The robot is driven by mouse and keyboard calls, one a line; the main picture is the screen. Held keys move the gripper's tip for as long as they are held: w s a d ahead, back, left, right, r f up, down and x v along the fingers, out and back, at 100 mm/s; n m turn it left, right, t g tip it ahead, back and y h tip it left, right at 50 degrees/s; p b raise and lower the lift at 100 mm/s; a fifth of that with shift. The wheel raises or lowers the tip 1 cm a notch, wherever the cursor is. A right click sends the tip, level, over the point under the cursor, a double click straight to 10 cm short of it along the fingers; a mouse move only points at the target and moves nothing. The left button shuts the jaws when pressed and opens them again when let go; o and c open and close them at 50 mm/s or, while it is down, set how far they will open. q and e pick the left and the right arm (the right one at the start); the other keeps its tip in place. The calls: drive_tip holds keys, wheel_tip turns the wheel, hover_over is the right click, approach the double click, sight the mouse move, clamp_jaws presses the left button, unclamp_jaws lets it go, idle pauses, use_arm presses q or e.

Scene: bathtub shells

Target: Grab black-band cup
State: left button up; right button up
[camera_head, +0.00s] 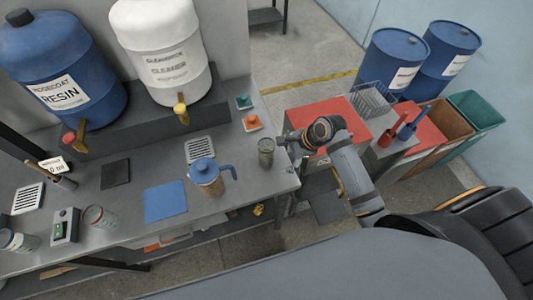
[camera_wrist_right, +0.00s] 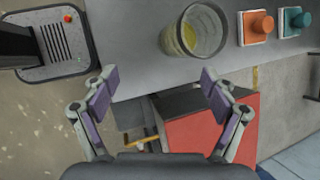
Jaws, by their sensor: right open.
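A clear cup with a dark band around its rim (camera_head: 265,152) stands upright at the right end of the grey bench. The right wrist view shows the same cup (camera_wrist_right: 195,32) with something yellowish in its lower part. My right gripper (camera_head: 289,150) is beside the cup, just off the bench's right edge. In the right wrist view my right gripper (camera_wrist_right: 158,85) has its fingers wide apart with nothing between them, and the cup lies beyond the fingertips. A red-marked cup (camera_head: 98,218) and another cup (camera_head: 18,241) stand at the bench's left. My left gripper is out of view.
Orange (camera_head: 252,122) and teal (camera_head: 244,102) button blocks sit behind the cup. A blue mat (camera_head: 165,202) lies on the bench. A red-topped stand (camera_head: 340,118) is to the right.

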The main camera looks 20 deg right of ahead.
sight(274, 150)
drive_tip(key=w+m, duration=0.1)
drive_tip(key=m, duration=0.1)
drive_tip(key=w+m+y, duration=0.1)
drive_tip(key=w+m, duration=0.1)
drive_tip(key=shift+w+a+r+m, duration=0.1)
drive_tip(key=shift+a+r+m, duration=0.1)
drive_tip(key=shift+r+m, duration=0.2)
drive_tip(key=x, duration=0.5)
drive_tip(key=shift+a+f+p, duration=0.15)
drive_tip(key=shift+p, duration=0.2)
drive_tip(key=x, duration=0.3)
drive_tip(key=p+x, duration=0.1)
drive_tip(key=shift+w+f, duration=0.4)
drive_tip(key=shift+f, duration=0.15)
drive_tip(key=c, duration=1.3)
drive_tip(key=shift+c, duration=0.2)
